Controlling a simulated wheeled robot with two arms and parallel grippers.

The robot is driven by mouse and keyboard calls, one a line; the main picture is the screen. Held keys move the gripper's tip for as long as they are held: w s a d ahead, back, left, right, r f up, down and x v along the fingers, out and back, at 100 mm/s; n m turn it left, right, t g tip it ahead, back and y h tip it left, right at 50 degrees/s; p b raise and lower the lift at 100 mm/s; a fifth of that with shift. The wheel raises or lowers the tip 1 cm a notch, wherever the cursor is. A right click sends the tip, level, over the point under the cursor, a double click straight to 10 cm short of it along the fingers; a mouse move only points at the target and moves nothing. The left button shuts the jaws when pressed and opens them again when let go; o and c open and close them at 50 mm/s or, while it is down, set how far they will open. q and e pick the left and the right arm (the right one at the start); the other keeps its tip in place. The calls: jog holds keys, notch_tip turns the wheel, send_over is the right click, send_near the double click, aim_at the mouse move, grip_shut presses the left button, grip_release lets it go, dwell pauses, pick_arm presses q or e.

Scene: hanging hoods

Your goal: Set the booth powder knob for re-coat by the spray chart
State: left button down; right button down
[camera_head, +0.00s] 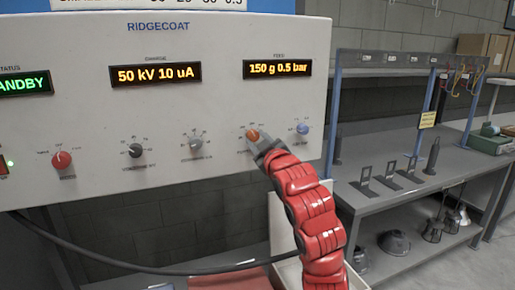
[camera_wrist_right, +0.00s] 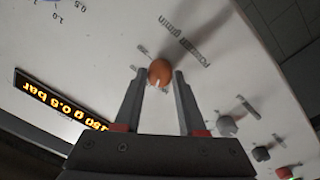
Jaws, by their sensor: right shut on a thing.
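The orange powder knob (camera_head: 252,134) sits on the lower part of the white RIDGECOAT panel (camera_head: 228,80). My right gripper (camera_head: 262,144) reaches up from below and is shut on this knob. In the right wrist view the orange knob (camera_wrist_right: 160,72) sits between the two fingertips, with a white mark on its edge. The feed display (camera_head: 277,69) reads 150 g 0.5 bar. The charge display (camera_head: 156,75) reads 50 kV 10 uA. The spray chart (camera_head: 150,4) shows only its bottom edge at the top of the head view. My left gripper is not in view.
Grey (camera_head: 196,143), dark (camera_head: 135,150) and red (camera_head: 62,159) knobs lie left. The status display (camera_head: 24,84) ends in ANDBY. A grey workbench (camera_head: 450,160) with hooks and stands is at right.

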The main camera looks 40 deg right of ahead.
jog(key=n, duration=0.2)
jog(key=shift+d+n, duration=0.1)
jog(key=shift+n, duration=0.2)
jog(key=shift+n+y, duration=0.3)
jog(key=shift+n, duration=1.2)
jog(key=shift+c, duration=2.4)
grip_release()
